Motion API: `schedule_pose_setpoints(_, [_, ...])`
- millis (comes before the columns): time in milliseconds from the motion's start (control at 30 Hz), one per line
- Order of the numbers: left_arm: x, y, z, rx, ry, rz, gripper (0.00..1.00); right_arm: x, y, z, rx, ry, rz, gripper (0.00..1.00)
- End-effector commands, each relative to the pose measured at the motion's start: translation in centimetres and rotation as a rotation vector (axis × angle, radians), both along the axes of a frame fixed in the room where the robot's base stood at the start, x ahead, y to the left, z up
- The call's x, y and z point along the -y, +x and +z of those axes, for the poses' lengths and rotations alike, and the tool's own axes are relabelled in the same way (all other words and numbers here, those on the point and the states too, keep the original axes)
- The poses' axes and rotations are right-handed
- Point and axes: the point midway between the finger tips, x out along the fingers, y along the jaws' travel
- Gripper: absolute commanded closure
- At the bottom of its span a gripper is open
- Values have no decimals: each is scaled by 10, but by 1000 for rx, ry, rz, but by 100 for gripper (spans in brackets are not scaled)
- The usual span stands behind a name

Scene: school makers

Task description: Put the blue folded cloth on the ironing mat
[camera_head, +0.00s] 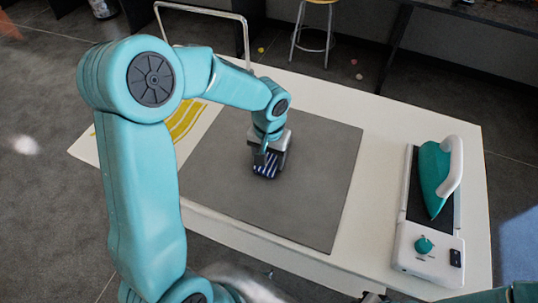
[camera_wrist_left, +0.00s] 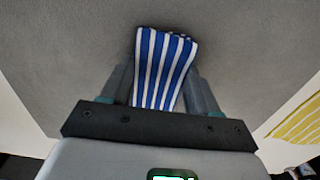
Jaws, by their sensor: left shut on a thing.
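The blue folded cloth, with white stripes, is between the fingers of my left gripper (camera_head: 266,170). It shows clearly in the left wrist view (camera_wrist_left: 163,70), where the fingers press on both sides of it. In the head view only a small dark blue striped part of the cloth (camera_head: 265,171) shows below the gripper. The grey ironing mat (camera_head: 310,200) lies flat on the white table, and the cloth is over its middle. I cannot tell whether the cloth touches the mat. My right gripper is not in view; only a bit of my arm shows at the bottom right.
A teal iron (camera_head: 435,180) rests on its white and black station (camera_head: 413,255) at the right of the table. A yellow and white striped cloth (camera_head: 185,122) lies left of the mat. A white metal frame (camera_head: 204,10) rises at the back edge. A stool (camera_head: 315,35) stands behind.

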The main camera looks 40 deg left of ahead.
Motion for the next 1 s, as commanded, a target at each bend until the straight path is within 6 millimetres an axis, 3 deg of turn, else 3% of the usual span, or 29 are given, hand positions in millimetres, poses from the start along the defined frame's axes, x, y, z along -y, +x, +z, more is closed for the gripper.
schedule_pose_setpoints(67, [0,0,-4,0,0,0,68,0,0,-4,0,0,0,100])
schedule_pose_setpoints(100, [0,0,-2,0,0,0,27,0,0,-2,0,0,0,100])
schedule_pose_setpoints(133, [0,0,-2,0,0,0,17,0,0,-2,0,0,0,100])
schedule_pose_setpoints(167, [0,0,-2,0,0,0,14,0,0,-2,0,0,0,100])
schedule_pose_setpoints(433, [0,0,-1,0,0,0,14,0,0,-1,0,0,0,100])
schedule_pose_setpoints(567, [0,1,10,3,1,1,14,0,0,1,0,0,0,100])
schedule_pose_setpoints(1000, [0,1,103,4,0,-1,14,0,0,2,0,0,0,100])
